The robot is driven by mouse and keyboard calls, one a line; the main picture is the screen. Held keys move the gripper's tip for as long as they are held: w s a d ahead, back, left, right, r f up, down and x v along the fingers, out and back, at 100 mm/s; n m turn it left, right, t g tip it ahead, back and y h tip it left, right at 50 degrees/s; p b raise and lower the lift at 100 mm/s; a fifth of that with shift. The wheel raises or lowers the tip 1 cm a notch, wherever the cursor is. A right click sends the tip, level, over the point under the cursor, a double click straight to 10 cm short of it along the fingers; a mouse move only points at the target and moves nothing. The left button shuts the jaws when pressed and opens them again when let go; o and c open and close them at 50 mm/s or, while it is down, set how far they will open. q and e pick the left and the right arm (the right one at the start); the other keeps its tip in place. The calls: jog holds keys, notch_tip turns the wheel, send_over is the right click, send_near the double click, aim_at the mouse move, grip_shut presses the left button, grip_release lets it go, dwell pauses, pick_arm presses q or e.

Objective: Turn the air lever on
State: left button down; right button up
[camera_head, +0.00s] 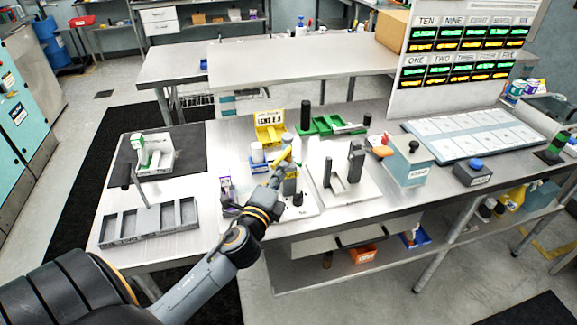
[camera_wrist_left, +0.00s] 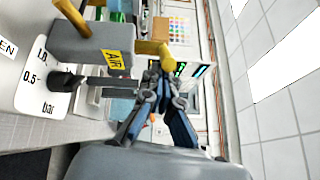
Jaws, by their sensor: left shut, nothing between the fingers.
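The air unit is a grey block with a yellow AIR label (camera_wrist_left: 115,62) in the left wrist view. A yellow lever (camera_wrist_left: 150,48) reaches out from the block's side towards my left gripper (camera_wrist_left: 165,78). The gripper is shut and empty, with its fingertips close by the lever's rounded end; I cannot tell whether they touch. In the head view, my left gripper (camera_head: 281,166) is at the yellow lever (camera_head: 286,155), above the middle of the near bench. The arm and gripper hide part of the unit there. My right gripper is not in view.
A black knob (camera_wrist_left: 65,80) and a bar scale plate (camera_wrist_left: 32,75) are beside the block. A yellow bin (camera_head: 269,125) and green fixture (camera_head: 330,125) stand behind. A white-based fixture (camera_head: 345,185) is right, and a grey tray (camera_head: 150,222) left.

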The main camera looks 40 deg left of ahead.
pick_arm(q)
jog(key=a+m+h, duration=0.2)
jog(key=h, duration=0.1)
jog(key=shift+s+t, duration=0.3)
jog(key=shift+s, duration=0.05)
jog(key=shift+w+a+p, duration=0.1)
jog(key=shift+a+p, duration=0.3)
jog(key=shift+a, duration=0.8)
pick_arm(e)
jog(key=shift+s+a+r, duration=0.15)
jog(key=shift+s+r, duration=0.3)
pick_arm(q)
jog(key=shift+a+r, duration=0.1)
